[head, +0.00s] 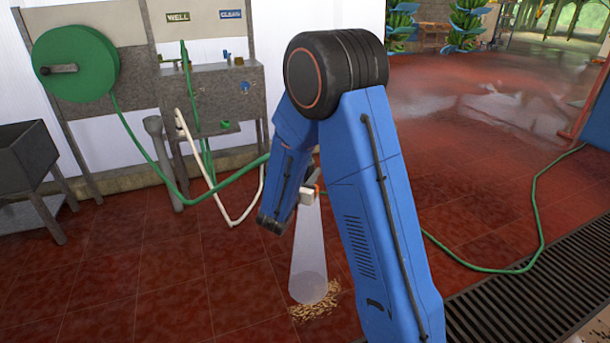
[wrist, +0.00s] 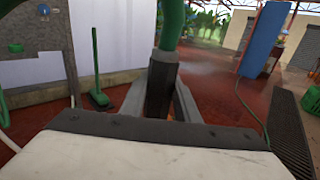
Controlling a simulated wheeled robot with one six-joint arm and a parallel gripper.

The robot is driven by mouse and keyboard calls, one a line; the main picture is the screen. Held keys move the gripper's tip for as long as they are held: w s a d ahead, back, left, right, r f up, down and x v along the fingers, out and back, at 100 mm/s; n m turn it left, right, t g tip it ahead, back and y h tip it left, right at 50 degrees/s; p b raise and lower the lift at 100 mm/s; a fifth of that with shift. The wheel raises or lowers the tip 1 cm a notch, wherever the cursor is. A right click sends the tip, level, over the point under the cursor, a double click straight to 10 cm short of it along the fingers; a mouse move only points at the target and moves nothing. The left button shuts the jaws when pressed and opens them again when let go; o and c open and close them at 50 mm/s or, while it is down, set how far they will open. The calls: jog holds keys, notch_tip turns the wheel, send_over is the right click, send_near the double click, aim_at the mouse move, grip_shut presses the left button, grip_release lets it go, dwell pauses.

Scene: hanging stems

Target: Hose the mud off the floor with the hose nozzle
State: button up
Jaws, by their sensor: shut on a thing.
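My gripper (head: 311,190) is low in front of my blue arm and shut on the hose nozzle. In the wrist view the dark nozzle (wrist: 160,88) sits between the two grey fingers, with the green hose (wrist: 172,25) rising from it. A pale, cone-shaped spray (head: 308,240) goes down from the nozzle to the red tiled floor (head: 190,270). It meets a small patch of tan-brown bits (head: 318,308), which I take as the mud. The spray and my arm hide part of this patch. The nozzle itself is hardly visible in the head view.
A green hose reel (head: 75,62) hangs at the left, its hose sagging towards my arm. A grey sink (head: 30,155) stands below it. Another green hose stretch (head: 541,220) lies on the right floor beside a drain grate (head: 520,300).

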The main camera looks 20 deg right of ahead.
jog(key=d, duration=1)
dwell(0.9)
jog(key=shift+s, duration=0.1)
dwell(0.7)
